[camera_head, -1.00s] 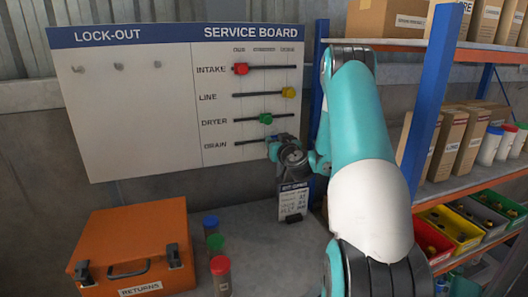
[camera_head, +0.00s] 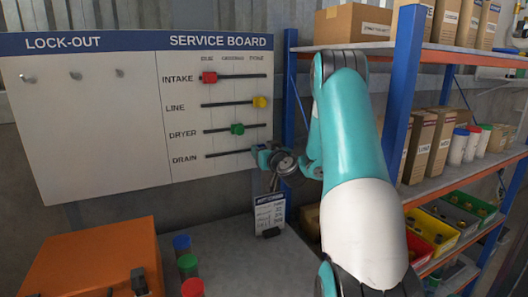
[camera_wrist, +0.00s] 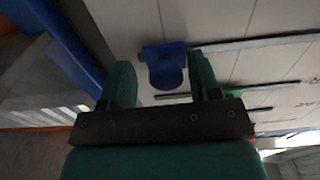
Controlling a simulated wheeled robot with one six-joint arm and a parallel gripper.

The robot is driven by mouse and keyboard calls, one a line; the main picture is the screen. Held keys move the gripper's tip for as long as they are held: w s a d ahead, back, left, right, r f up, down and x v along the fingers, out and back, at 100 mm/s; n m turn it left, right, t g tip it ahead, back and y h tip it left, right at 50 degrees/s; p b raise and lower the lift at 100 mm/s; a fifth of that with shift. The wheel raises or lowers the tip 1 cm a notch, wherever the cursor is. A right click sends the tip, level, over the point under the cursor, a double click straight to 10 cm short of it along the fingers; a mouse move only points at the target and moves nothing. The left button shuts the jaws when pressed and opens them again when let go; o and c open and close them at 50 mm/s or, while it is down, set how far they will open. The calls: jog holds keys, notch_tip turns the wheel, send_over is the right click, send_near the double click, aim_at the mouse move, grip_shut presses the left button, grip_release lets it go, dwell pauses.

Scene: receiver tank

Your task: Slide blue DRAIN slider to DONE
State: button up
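The service board (camera_head: 110,130) carries labelled slider rows. The DRAIN slot (camera_head: 225,153) is the lowest, and its right end meets my gripper (camera_head: 262,157). The blue DRAIN slider is hidden there in the head view. In the wrist view the blue slider (camera_wrist: 166,68) sits at the end of its rail (camera_wrist: 255,42), which by the layout is the right-hand, DONE end. My gripper (camera_wrist: 163,78) is open, with one finger on each side of the blue knob. A gap shows on the knob's left; the right finger is very near it, and contact is unclear.
The red slider (camera_head: 209,78), yellow slider (camera_head: 260,102) and green slider (camera_head: 237,129) sit in the rows above. A blue shelf post (camera_head: 401,90) stands close right of my arm. Below are a small card stand (camera_head: 270,212), capped jars (camera_head: 187,264) and an orange case (camera_head: 95,262).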

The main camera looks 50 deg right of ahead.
jog(key=shift+a+f, duration=0.1)
jog(key=b+v, duration=1.6)
jog(key=v, duration=0.1)
jog(key=shift+s+b, duration=0.2)
jog(key=shift+b, duration=0.2)
